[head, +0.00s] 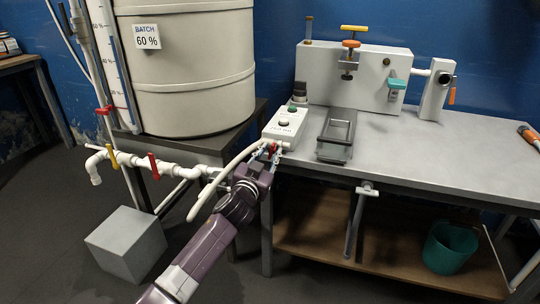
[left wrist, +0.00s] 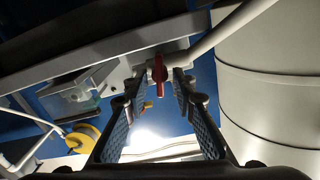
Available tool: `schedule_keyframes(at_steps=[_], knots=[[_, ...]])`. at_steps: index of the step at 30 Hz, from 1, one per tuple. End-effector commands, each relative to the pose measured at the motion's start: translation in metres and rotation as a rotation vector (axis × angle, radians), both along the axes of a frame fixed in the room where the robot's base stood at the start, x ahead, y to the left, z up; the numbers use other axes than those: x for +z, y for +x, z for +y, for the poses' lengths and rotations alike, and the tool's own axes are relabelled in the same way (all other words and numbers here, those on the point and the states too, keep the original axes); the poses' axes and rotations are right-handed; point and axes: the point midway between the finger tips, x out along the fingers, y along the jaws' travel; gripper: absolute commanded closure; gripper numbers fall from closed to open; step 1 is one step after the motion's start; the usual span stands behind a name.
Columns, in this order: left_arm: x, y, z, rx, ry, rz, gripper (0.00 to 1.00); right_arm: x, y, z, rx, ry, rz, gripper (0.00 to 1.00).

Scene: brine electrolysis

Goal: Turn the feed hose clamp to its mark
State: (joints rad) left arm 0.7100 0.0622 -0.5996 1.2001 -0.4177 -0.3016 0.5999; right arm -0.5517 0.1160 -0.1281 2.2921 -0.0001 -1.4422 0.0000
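The likely feed hose clamp shows as a small red lever (left wrist: 159,70) in the left wrist view, on a grey block beside a cream hose (left wrist: 238,28). The head view shows its red part (head: 274,149) at the left end of the bench, partly covered by my gripper. My left gripper (head: 271,156) is there, with its fingers apart. In the left wrist view the gripper (left wrist: 160,88) is open, one finger on each side of the lever, with gaps visible. The clamp's mark cannot be made out. My right gripper is in neither view.
A large tank (head: 185,75) labelled 60 % stands left of the bench (head: 430,160). Below it runs a white pipe with a red lever (head: 153,166) and a yellow lever (head: 89,147). A control box (head: 286,124) and a grey tray (head: 337,133) sit near the gripper.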

Motion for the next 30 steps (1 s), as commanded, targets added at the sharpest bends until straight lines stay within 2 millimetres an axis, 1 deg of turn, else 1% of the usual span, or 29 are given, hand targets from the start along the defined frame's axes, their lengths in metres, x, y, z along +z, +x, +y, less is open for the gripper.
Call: schedule_keyframes(at_steps=[8, 11, 15, 25, 30], knots=[[-0.0001, 0.0012, -0.0008, 0.0, 0.0, 0.0, 0.75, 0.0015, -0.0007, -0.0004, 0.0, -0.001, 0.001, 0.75], [-0.0002, 0.0012, -0.0007, 0.0, 0.0, 0.0, 0.84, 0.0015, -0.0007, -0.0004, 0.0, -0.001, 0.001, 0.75], [-0.0003, 0.0012, -0.0006, 0.0, 0.0, 0.001, 1.0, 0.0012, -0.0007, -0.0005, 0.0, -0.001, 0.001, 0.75], [-0.0005, 0.001, -0.0008, 0.0, 0.009, -0.002, 1.0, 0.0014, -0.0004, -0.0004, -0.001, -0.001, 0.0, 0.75], [-0.0002, 0.0008, -0.001, 0.0, 0.053, -0.016, 1.0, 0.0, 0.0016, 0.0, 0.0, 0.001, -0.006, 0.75]])
